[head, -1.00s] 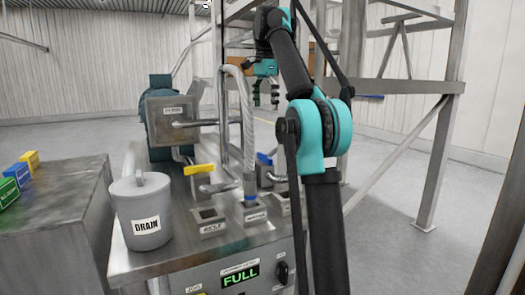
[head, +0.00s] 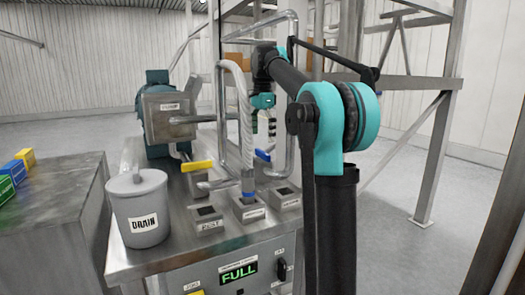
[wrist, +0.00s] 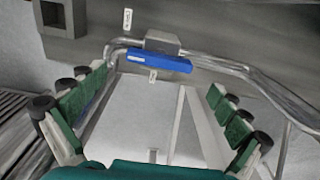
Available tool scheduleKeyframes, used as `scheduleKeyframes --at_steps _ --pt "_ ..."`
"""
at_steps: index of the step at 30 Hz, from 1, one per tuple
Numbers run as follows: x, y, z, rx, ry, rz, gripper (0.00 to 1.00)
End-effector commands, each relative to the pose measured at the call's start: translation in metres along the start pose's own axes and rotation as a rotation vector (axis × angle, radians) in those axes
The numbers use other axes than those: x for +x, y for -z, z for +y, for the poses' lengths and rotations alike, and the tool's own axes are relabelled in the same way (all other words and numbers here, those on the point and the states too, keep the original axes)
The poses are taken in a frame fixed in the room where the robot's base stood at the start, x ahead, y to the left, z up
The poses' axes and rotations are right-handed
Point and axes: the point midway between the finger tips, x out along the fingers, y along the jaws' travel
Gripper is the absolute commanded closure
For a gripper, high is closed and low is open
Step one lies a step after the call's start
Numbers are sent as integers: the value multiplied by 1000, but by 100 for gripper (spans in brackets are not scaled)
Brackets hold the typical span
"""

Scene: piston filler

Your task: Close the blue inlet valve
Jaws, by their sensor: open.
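My gripper (head: 263,125) hangs above and close to the blue handle in the head view. In the wrist view my gripper (wrist: 148,85) has its two green-padded fingers wide apart with nothing between them. I cannot see any contact with the handle.
A yellow handle (head: 198,166) sits left of the blue one. A grey DRAIN pot (head: 138,215), small square sockets and a FULL display (head: 239,272) are nearer. Bent pipes (wrist: 235,68) flank the valve.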

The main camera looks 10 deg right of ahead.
Motion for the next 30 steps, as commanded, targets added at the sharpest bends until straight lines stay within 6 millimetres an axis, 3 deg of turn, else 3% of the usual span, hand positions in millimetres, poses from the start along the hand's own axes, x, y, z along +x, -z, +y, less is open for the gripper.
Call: scheduleKeyframes --at_steps 3,9,21,30 --pt "22 0 0 0 0 0 0" --pt "45 0 0 0 0 0 0" --pt "53 0 0 0 0 0 0" --pt "53 0 0 0 0 0 35"
